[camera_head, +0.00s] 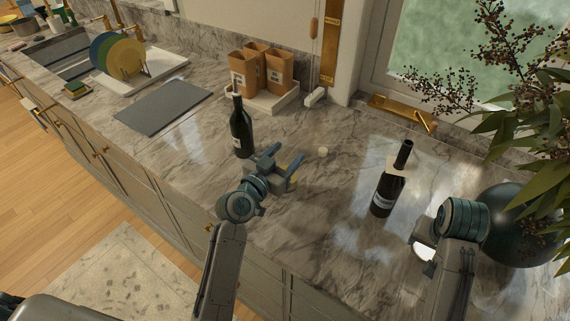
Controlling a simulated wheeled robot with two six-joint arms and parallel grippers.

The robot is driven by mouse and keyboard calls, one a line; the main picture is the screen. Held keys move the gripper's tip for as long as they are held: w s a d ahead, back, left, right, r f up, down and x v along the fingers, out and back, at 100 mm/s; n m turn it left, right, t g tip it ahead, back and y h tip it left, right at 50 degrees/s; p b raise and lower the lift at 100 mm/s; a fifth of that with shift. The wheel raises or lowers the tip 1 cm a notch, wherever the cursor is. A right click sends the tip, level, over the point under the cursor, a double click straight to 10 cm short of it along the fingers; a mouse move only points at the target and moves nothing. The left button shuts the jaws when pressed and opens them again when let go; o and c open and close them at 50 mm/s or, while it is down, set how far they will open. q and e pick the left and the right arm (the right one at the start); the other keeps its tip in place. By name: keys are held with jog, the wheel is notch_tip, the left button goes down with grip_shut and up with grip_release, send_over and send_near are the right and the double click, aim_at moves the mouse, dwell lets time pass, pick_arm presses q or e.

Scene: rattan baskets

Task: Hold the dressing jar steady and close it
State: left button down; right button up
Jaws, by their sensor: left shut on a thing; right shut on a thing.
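My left gripper (281,168) is low over the counter, just right of a dark bottle. A small yellowish piece (296,164) shows at its fingers. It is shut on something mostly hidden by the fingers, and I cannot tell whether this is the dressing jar. My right gripper (424,262) is at the lower right, its fingers largely hidden behind my wrist. A white rounded thing (424,252) shows beside it, partly covered. I cannot clearly identify the jar or its lid.
Dark bottles stand upright at the left (241,132) and right (386,192). A dark round vase (515,225) with branches crowds the right edge. Cardboard holders (262,70), a grey mat (163,106) and a plate rack (120,60) are farther back. The counter's middle is fairly clear.

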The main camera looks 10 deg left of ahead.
aim_at(426, 252)
pick_arm(q)
notch_tip(426, 252, down, 3)
jog(key=shift+b, duration=0.7)
pick_arm(e)
notch_tip(426, 252, down, 2)
jog(key=shift+f, duration=0.1)
pick_arm(q)
jog(key=shift+r, duration=0.1)
jog(key=c, duration=0.9)
grip_release()
jog(key=shift+f, duration=0.2)
jog(key=o, duration=0.4)
jog(key=shift+r, duration=0.15)
jog(key=shift+s+a, duration=0.1)
jog(key=shift+s, duration=0.05)
jog(key=b+v, duration=0.1)
jog(key=v, duration=1)
jog(key=shift+s, duration=0.35)
pick_arm(e)
jog(key=shift+f, duration=0.65)
